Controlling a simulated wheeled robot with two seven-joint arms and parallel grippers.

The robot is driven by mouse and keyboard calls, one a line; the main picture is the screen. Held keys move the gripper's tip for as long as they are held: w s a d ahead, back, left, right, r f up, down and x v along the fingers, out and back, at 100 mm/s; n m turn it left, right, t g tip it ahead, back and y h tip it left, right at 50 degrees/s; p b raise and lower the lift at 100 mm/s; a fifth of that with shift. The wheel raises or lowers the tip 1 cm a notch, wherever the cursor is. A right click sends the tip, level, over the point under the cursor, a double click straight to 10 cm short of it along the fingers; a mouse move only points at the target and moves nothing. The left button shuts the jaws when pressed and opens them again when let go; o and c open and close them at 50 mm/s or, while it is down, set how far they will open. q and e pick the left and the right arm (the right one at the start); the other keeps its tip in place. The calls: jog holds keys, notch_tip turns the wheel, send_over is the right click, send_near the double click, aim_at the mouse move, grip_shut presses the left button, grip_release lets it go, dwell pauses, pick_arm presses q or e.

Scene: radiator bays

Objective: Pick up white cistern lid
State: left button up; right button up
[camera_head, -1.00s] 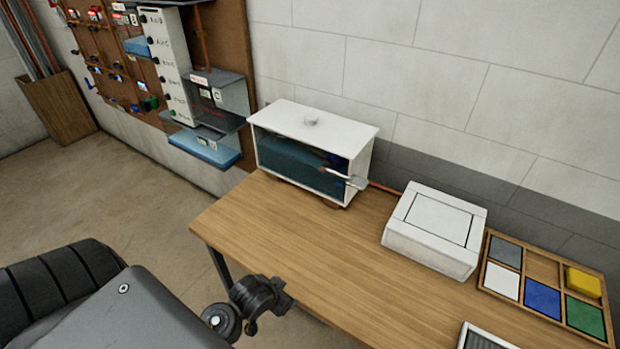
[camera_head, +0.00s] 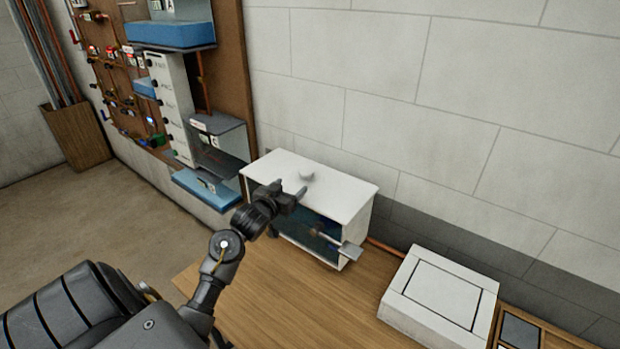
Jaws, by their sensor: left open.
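The white cistern lid (camera_head: 335,192) lies flat on top of the open-fronted cistern (camera_head: 355,238), with a small round white knob (camera_head: 307,175) near its middle. My left gripper (camera_head: 291,192) is open and empty. In the picture its fingers overlap the front left part of the lid, just left of and below the knob. I cannot tell whether they touch the lid. The gripper hides the left part of the cistern front. My right gripper is not in view.
The cistern stands on a wooden table (camera_head: 272,300) against the block wall. A lever (camera_head: 338,247) sticks out of its front. A white box (camera_head: 440,292) and a compartment tray (camera_head: 522,330) stand to the right. A board with shelves (camera_head: 218,150) is at the left.

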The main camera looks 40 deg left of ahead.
aim_at(303, 176)
pick_arm(q)
jog(key=p+x, duration=0.1)
jog(key=x, duration=0.2)
jog(key=shift+w+a+f, duration=0.1)
jog(key=shift+w+a, duration=0.15)
jog(key=shift+w, duration=0.1)
jog(key=shift+w+f, duration=0.15)
jog(key=shift+w, duration=0.2)
jog(key=shift+w+r+p, duration=0.25)
jog(key=shift+p, duration=0.15)
jog(key=p+x, duration=0.1)
jog(key=x, duration=0.2)
jog(key=shift+w+f+p, duration=0.15)
jog(key=shift+w+p, duration=0.05)
jog(key=shift+p, duration=0.2)
jog(key=shift+w+a+f, duration=0.15)
jog(key=shift+w+f, duration=0.05)
jog(key=shift+w, duration=0.35)
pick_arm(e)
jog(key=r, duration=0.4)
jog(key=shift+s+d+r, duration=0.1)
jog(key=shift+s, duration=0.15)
pick_arm(q)
jog(key=c, duration=1.3)
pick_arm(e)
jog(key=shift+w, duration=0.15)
